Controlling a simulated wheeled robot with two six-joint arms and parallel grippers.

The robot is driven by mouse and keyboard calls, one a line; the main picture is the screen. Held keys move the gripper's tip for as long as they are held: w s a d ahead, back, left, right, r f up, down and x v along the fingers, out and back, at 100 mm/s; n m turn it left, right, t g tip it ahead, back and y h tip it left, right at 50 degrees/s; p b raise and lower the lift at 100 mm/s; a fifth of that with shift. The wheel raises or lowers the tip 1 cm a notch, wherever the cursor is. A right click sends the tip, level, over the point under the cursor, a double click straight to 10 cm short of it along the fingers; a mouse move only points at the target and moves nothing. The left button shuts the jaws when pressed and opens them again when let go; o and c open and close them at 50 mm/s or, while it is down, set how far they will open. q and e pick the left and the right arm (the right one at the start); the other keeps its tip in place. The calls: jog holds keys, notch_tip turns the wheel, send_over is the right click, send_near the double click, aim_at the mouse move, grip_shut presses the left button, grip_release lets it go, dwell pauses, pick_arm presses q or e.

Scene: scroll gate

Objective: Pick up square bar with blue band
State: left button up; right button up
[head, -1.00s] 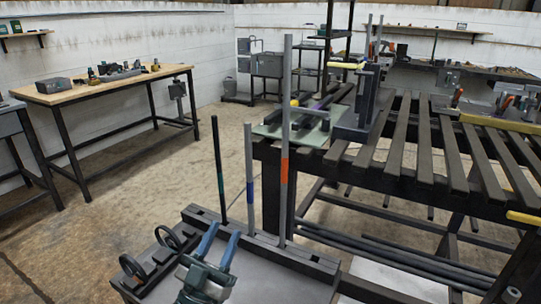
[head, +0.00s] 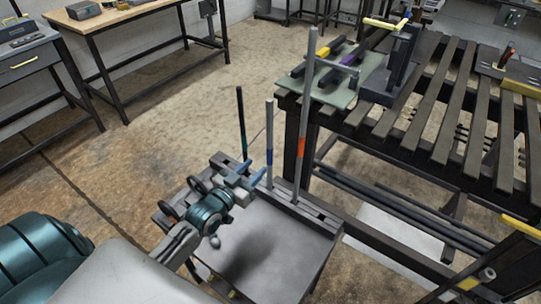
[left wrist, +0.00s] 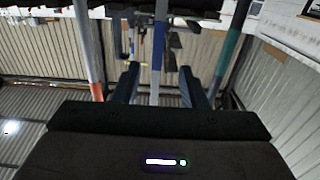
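The grey bar with a blue band (head: 269,145) stands upright in a dark rack on a grey stand, between two other bars. My left gripper (head: 250,180) is open at its lower part, just left of it in the head view. In the left wrist view the blue-banded bar (left wrist: 158,50) shows in the gap between the spread fingers (left wrist: 157,88), with space on both sides. I cannot tell how far it lies inside the fingers. Its lower end is hidden by the gripper's palm in the wrist view. My right gripper is not in view.
A dark bar with a green band (head: 241,120) stands left and a taller grey bar with an orange band (head: 304,110) stands right, both close by. Two black rings (head: 198,184) sit at the stand's left. A slatted table (head: 440,120) stands at right.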

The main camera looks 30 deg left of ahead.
aim_at(268, 155)
pick_arm(q)
jog(key=w, duration=0.3)
jog(key=shift+w+d, duration=0.15)
jog(key=shift+d, duration=0.1)
jog(key=w, duration=0.2)
jog(key=w+d, duration=0.1)
jog(key=w, duration=0.1)
jog(key=shift+w+b, duration=0.35)
grip_shut()
jog(key=shift+r, duration=0.15)
